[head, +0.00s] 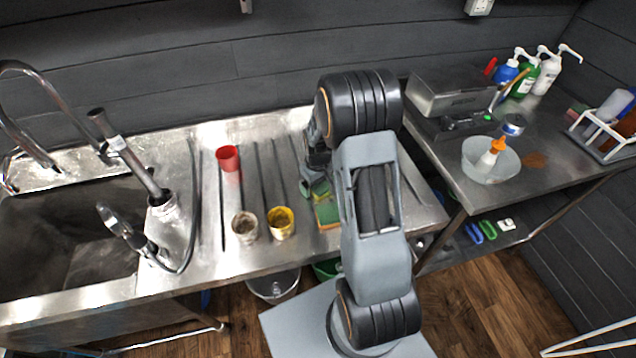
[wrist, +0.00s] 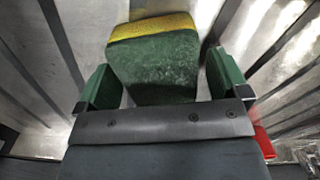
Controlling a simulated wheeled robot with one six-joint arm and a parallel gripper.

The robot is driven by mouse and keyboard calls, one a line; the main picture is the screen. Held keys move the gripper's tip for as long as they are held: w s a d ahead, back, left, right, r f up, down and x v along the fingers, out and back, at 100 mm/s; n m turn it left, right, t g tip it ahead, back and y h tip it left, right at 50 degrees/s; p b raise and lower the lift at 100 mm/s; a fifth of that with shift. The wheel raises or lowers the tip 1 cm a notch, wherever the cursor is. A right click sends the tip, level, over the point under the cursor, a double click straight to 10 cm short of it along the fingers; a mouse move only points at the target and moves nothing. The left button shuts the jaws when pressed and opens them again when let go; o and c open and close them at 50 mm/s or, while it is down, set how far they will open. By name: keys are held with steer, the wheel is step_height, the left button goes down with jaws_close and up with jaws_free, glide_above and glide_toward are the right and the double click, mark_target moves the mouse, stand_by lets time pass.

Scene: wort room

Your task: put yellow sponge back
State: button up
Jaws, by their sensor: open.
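The sponge (head: 327,214) lies on the ribbed steel drainboard beside my arm. In the wrist view the sponge (wrist: 153,62) is large, straight ahead between my two green finger pads, with a gap on each side. My gripper (head: 314,191) is open and low over the drainboard, just behind the sponge; its fingers also show in the wrist view (wrist: 163,88). I cannot tell whether the fingertips reach past the sponge's near end. My arm covers part of the board to the right.
A red cup (head: 228,158), a white cup (head: 245,226) and a yellow cup (head: 281,222) stand left of the gripper. The sink (head: 75,235) with its taps is further left. A right-hand steel table holds a bowl (head: 490,162), bottles and a white rack (head: 606,130).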

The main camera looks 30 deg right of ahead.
step_height(320, 180, up, 12)
steer(key=s+a+r+m+t, duration=0.1)
steer(key=s+a+r, duration=0.3)
steer(key=s, duration=0.4)
steer(key=s+a+r+m+t, duration=0.1)
steer(key=s+a+r+t, duration=0.2)
steer(key=s+a+r, duration=0.2)
steer(key=shift+s+a+r, duration=0.2)
steer(key=shift+s+r, duration=0.35)
steer(key=shift+s, duration=0.9)
